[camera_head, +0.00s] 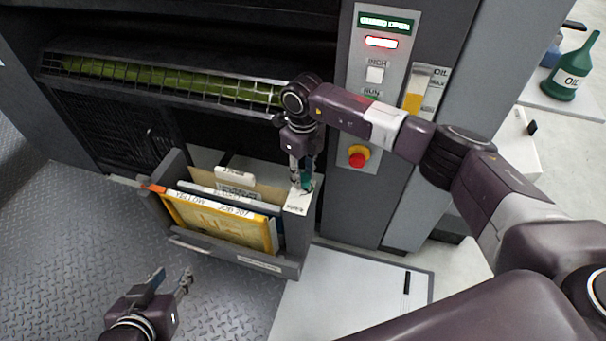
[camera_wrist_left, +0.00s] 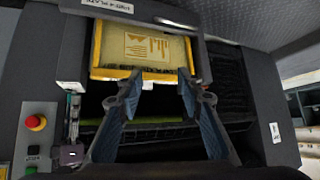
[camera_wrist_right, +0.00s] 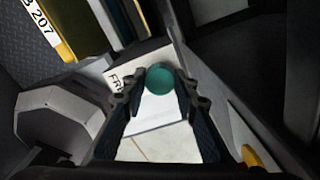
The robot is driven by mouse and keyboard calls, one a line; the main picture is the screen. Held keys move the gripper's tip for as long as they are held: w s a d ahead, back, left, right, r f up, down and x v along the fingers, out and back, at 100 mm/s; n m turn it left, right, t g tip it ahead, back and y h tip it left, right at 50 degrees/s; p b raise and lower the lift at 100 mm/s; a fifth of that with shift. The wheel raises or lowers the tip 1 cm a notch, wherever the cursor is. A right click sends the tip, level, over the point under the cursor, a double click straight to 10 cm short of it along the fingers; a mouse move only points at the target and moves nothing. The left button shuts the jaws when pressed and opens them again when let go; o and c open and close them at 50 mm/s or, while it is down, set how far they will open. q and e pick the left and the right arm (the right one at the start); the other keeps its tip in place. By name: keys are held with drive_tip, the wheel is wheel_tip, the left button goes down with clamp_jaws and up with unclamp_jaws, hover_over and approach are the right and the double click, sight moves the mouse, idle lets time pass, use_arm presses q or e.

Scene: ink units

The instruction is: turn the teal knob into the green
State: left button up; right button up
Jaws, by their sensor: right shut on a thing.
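The teal knob (camera_head: 307,183) sits on a white labelled plate (camera_head: 297,206) at the right end of the grey open bin. My right gripper (camera_head: 301,184) comes down on it from above and is shut on it. In the right wrist view the knob (camera_wrist_right: 160,79) shows as a round teal top between the fingertips. Lettering shows on the plate left of the knob; part of the plate is hidden by the fingers. I cannot make out a green zone or a pointer. My left gripper (camera_head: 172,279) is open and empty, low over the floor at the left.
The open bin holds a yellow-framed screen (camera_head: 218,222) and several boards. A panel with a red stop button (camera_head: 358,156) stands right of the bin, behind my right arm. A green oil can (camera_head: 574,70) is at far right. Patterned floor (camera_head: 60,235) lies free at left.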

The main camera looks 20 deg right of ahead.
sight(303, 178)
drive_tip(key=shift+n, duration=0.6)
drive_tip(key=n, duration=0.3)
drive_tip(key=shift+b, duration=0.3)
use_arm(q)
drive_tip(key=w+d+r+t+h, duration=0.1)
drive_tip(key=w+d+r+t, duration=0.1)
drive_tip(key=w+r, duration=0.3)
drive_tip(key=shift+r+t+b, duration=0.3)
drive_tip(key=shift+t, duration=0.6)
use_arm(e)
drive_tip(key=shift+n, duration=2.1)
drive_tip(key=o, duration=1.2)
drive_tip(key=shift+c, duration=0.2)
wheel_tip(303, 178, up, 12)
